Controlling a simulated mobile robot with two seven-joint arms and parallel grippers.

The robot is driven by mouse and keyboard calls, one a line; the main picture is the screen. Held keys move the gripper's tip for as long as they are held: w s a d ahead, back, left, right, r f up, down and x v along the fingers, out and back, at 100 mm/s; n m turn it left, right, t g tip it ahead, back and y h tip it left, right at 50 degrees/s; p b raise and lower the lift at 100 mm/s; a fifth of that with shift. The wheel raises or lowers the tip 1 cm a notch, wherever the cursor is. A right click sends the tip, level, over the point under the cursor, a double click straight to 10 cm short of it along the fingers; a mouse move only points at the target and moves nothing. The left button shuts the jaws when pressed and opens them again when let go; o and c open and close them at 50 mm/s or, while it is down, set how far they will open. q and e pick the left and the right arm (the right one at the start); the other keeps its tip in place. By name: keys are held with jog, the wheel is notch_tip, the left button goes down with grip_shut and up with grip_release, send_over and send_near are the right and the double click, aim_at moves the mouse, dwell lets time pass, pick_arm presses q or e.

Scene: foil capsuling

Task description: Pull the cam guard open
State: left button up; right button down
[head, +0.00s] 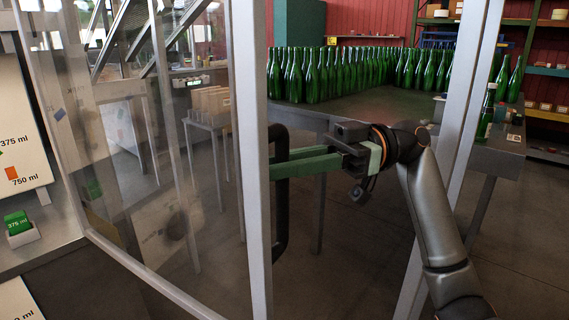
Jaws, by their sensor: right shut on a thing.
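The cam guard (251,120) is a clear panel in a pale metal frame, filling the left half of the head view. A black bar handle (281,225) stands upright on its right-hand edge. My right gripper (280,163) comes in from the right, and its green fingers are shut on the handle's upper middle part. The fingers hide a short piece of the handle. A wide gap shows between the guard's handle edge and a metal upright (465,125) on the right. My left gripper is not in view.
Behind stands a dark table (400,108) with many green bottles (318,76). A lone bottle (487,112) stands at the table's right end. At left, a shelf holds a small green box (18,224) beside volume signs (20,165). Floor in the gap looks clear.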

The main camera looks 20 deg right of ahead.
jog(key=shift+w, duration=0.15)
jog(key=c, duration=0.9)
grip_release()
jog(key=shift+a, duration=0.15)
jog(key=shift+c, duration=0.2)
jog(key=shift+o, duration=0.9)
jog(key=d, duration=0.7)
jog(key=shift+d, duration=0.3)
jog(key=shift+w, duration=0.1)
